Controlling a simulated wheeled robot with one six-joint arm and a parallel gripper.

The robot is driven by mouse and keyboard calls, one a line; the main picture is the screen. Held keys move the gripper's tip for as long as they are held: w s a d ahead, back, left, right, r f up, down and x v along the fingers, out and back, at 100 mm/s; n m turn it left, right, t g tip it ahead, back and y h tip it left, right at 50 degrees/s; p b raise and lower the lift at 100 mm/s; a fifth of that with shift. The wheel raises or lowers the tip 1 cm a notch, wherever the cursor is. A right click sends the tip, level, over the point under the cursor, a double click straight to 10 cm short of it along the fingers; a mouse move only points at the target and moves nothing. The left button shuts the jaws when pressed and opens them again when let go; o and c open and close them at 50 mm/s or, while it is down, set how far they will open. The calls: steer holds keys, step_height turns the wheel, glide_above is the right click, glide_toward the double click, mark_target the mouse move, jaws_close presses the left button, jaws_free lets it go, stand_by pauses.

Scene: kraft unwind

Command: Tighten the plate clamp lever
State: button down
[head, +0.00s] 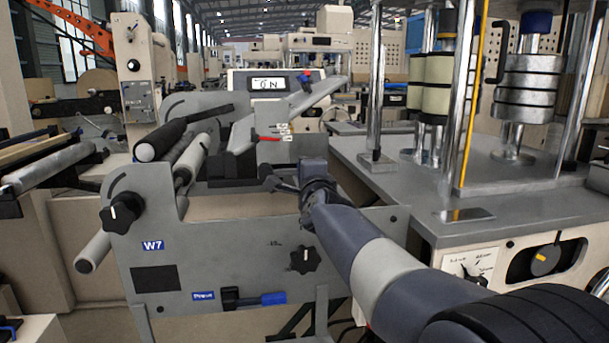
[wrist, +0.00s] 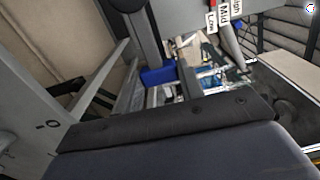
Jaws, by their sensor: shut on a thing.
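My gripper (head: 283,184) is at the middle of the grey machine frame, just behind its front side plate, with my arm reaching in from the lower right. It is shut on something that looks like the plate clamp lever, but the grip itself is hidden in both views. In the wrist view, a grey bar (wrist: 142,32) with a blue end piece (wrist: 158,75) stands just beyond the dark front edge of my gripper. I cannot tell whether this is the lever.
The front side plate (head: 220,250) carries black knobs (head: 121,212) and a blue-handled lever (head: 262,299). A red pointer (head: 268,138) sits beside small tags, which also show in the wrist view (wrist: 224,14). Rollers (head: 182,132) lie left; a press with steel columns (head: 375,80) stands right.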

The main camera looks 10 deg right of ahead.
steer(key=shift+f, duration=0.15)
steer(key=c, duration=0.9)
jaws_free()
steer(key=shift+s, duration=0.1)
steer(key=s+p, duration=0.1)
steer(key=s, duration=0.9)
steer(key=shift+s, duration=0.3)
steer(key=shift+w, duration=0.1)
steer(key=w+b, duration=0.1)
steer(key=w, duration=0.9)
steer(key=shift+w, duration=0.35)
